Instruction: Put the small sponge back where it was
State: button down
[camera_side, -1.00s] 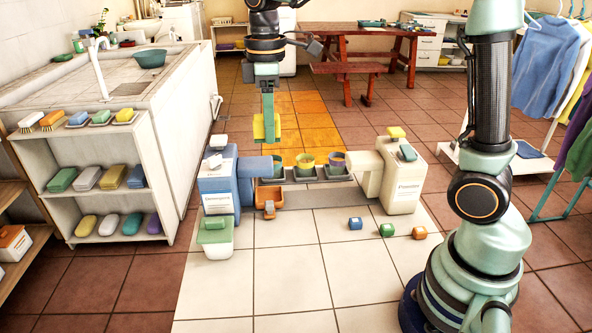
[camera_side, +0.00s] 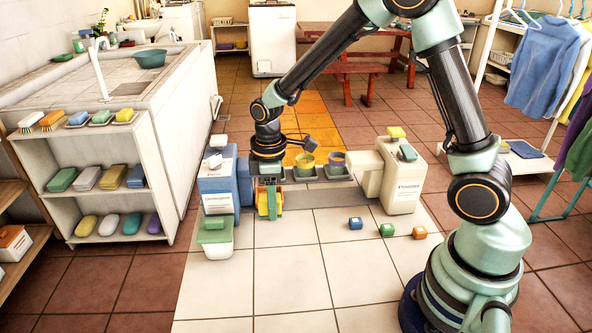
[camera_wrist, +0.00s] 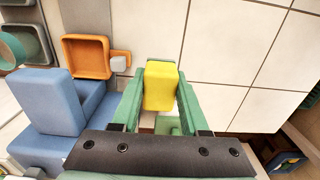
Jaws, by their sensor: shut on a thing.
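My gripper (camera_side: 267,206) points down and is shut on a small yellow sponge (camera_wrist: 160,86), which sits between its two green fingers in the wrist view. In the side view the sponge (camera_side: 263,203) shows partly, between the fingers, just right of the blue jug (camera_side: 219,190). The small orange tray (camera_wrist: 86,56) lies left of the sponge in the wrist view and looks empty. The gripper mostly hides that tray in the side view. I cannot tell how high the sponge is above the floor.
A white tub with a green lid (camera_side: 215,230) stands left in front of the gripper. Several cups sit in a grey rack (camera_side: 322,176) behind. The pale front tiles are clear.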

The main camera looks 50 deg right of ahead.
aim_at(274, 235)
jog(key=shift+f, duration=3.4)
jog(key=shift+c, duration=2.1)
grip_release()
jog(key=shift+f, duration=0.15)
